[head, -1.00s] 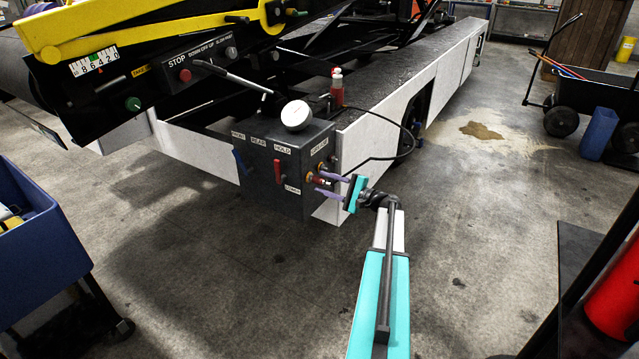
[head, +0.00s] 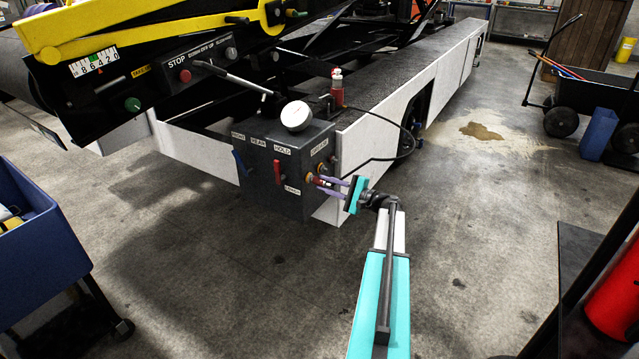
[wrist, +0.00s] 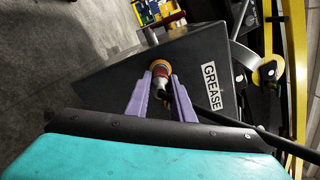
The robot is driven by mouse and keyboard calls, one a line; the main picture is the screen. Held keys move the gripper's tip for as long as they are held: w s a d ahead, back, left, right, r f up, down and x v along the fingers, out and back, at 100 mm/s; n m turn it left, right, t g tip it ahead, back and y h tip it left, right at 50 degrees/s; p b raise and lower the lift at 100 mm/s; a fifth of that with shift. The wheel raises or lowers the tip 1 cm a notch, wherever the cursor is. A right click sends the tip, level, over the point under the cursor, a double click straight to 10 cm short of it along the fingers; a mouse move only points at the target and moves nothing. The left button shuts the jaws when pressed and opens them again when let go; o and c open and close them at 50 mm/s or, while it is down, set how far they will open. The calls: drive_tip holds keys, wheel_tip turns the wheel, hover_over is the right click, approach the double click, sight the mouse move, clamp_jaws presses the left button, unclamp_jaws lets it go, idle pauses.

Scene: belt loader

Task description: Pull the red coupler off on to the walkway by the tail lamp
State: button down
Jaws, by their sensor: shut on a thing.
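The red coupler (head: 322,181) sits at a brass port low on the right face of the dark control box (head: 268,180). In the wrist view the coupler (wrist: 160,80) has its brass ring up against the port, with a black hose at its near end. My gripper (head: 329,182) is shut on the coupler, its purple fingers on both sides; the fingers also show in the wrist view (wrist: 160,77). The black walkway (head: 400,72) runs along the white chassis behind the box. A red upright piece with a pale top (head: 337,90), apparently the tail lamp, stands on its near end.
A second brass port (head: 322,144) is above the coupler. The black hose (head: 400,155) loops beside the white side panel.

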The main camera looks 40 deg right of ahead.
sight(331, 186)
drive_tip(key=shift+s+d, duration=0.15)
drive_tip(key=shift+s, duration=0.45)
idle(0.8)
drive_tip(key=shift+v, duration=1.25)
drive_tip(key=shift+r, duration=0.15)
